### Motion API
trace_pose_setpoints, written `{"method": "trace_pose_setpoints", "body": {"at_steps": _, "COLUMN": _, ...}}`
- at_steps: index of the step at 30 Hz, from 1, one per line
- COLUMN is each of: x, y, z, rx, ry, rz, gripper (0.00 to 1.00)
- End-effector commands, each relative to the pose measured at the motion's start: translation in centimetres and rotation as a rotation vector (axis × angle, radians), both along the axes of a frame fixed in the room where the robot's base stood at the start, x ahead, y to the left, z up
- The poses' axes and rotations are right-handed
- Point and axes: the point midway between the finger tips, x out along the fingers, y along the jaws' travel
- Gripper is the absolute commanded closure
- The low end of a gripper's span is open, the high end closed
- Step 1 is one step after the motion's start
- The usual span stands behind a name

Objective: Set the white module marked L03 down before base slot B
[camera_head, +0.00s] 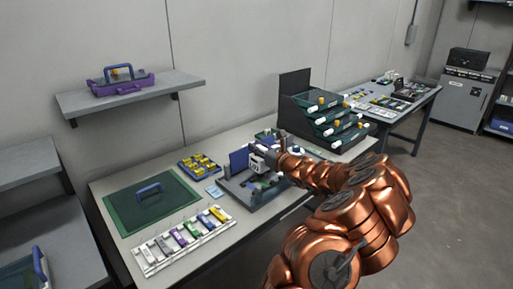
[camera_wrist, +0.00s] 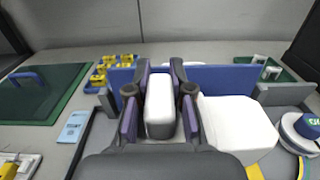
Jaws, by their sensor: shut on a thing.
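My gripper (camera_wrist: 160,92) is shut on a white module (camera_wrist: 159,118), which sits between the dark pads in the wrist view. In the head view, a white block with dark marking (camera_head: 257,164) shows at my gripper's end, over the dark grey work unit (camera_head: 232,190) with its raised blue panel (camera_head: 238,160). The marking is too small to read surely. A white base rack (camera_head: 185,250) at the table's front left holds several coloured modules in a row. Its slot letters cannot be read. My gripper is behind and to the right of this rack.
A larger white block (camera_wrist: 236,125) is close right of the held module. A green mat with a blue handle (camera_head: 150,190), a tray of yellow pieces (camera_head: 199,166) and a pale blue card (camera_head: 214,191) lie left. A dark drawer stack (camera_head: 325,115) stands behind right.

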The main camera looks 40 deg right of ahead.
Motion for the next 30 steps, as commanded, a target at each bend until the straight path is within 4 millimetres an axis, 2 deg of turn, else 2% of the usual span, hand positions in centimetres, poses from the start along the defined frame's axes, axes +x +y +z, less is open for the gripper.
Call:
{"method": "trace_pose_setpoints", "body": {"at_steps": 10, "x": 0.04, "y": 0.04, "z": -0.60, "rx": 0.000, "ry": 0.000, "rz": 0.001, "gripper": 1.00}}
{"method": "trace_pose_setpoints", "body": {"at_steps": 11, "x": 0.04, "y": 0.04, "z": -0.62, "rx": 0.000, "ry": 0.000, "rz": 0.001, "gripper": 0.77}}
{"method": "trace_pose_setpoints", "body": {"at_steps": 18, "x": 0.03, "y": 0.04, "z": -0.63, "rx": 0.000, "ry": 0.000, "rz": 0.001, "gripper": 0.54}}
{"method": "trace_pose_setpoints", "body": {"at_steps": 26, "x": 0.02, "y": 0.03, "z": -0.59, "rx": 0.000, "ry": 0.000, "rz": 0.000, "gripper": 0.54}}
{"method": "trace_pose_setpoints", "body": {"at_steps": 30, "x": -0.02, "y": -0.01, "z": 0.04, "rx": -0.001, "ry": 0.000, "rz": 0.000, "gripper": 0.54}}
